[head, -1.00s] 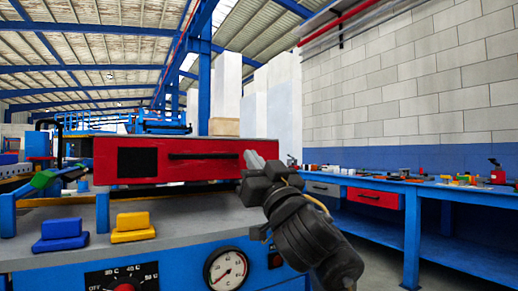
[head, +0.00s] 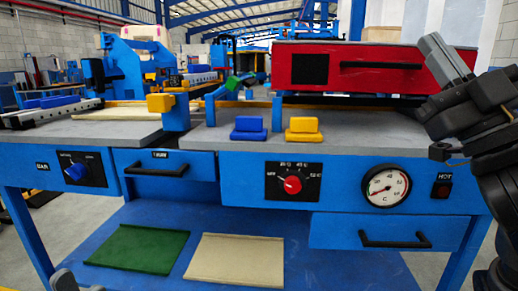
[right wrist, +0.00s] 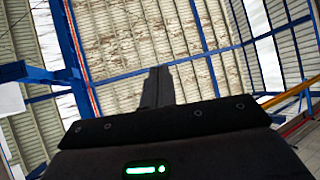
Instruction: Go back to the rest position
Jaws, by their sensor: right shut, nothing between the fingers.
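My right gripper (head: 446,62) is raised at the right of the head view, pointing up and left. Its fingers are shut together and hold nothing. In front of the red press unit (head: 430,78), it covers the unit's right end; I cannot tell the gap between them. In the right wrist view the shut fingers (right wrist: 158,88) point up at the roof, with nothing near them. A small grey piece at the bottom left edge of the head view may be the tip of my left gripper (head: 65,281); its fingers cannot be made out.
A blue workbench (head: 235,180) with grey tops spans the view. A blue block (head: 249,130) and a yellow block (head: 303,131) sit on it. A green panel (head: 138,245) and a beige panel (head: 236,258) lie on the lower shelf. A gauge (head: 387,187) is on the front.

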